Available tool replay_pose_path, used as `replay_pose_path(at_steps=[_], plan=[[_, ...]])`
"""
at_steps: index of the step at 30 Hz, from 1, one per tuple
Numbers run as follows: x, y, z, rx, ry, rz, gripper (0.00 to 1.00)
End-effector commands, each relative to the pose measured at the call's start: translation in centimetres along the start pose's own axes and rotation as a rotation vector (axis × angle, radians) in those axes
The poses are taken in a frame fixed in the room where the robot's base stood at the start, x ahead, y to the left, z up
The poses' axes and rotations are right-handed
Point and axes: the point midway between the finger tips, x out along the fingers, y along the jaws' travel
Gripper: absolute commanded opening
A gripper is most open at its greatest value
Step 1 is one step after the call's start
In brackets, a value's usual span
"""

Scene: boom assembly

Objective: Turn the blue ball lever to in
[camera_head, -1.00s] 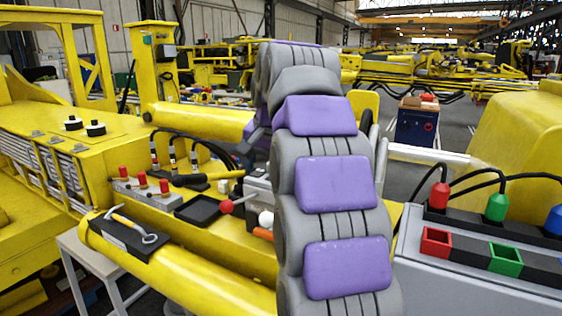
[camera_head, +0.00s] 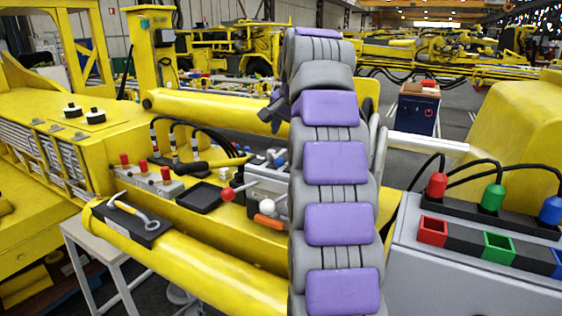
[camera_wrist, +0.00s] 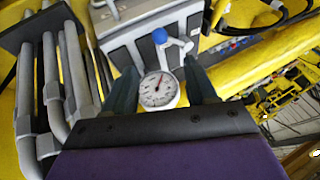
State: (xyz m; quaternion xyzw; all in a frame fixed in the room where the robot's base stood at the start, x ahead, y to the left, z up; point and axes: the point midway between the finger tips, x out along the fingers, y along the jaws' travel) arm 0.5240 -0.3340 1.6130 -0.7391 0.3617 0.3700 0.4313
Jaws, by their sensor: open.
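The blue ball lever (camera_wrist: 160,36) shows in the wrist view, its ball on a light metal arm at the face of a grey valve box (camera_wrist: 150,30). My gripper (camera_wrist: 160,66) is open, with its two dark fingers spread below the ball in the picture. The fingers look empty and apart from the lever. A round white gauge (camera_wrist: 158,90) shows between the fingers. In the head view my gripper (camera_head: 273,112) is partly hidden beside my purple and grey arm, and the valve box (camera_head: 262,183) is partly covered by that arm.
In the head view, a red ball lever (camera_head: 228,194) and a white ball (camera_head: 267,207) stand at the box. Grey pipes (camera_wrist: 55,85) run close on the left in the wrist view.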

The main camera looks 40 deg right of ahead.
Motion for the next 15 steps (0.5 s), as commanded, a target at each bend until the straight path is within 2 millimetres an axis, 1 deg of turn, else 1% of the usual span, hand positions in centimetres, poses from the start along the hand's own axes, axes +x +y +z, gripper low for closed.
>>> replay_pose_path(at_steps=[1,5,9,15], plan=[[1.0,0.2,0.1,0.002,-0.005,0.006,0.56],[3.0,0.2,0.1,0.002,-0.002,0.005,0.56],[5.8,0.2,0.0,0.003,-0.005,0.005,0.56],[9.2,0.2,0.1,0.002,-0.005,0.005,0.56]])
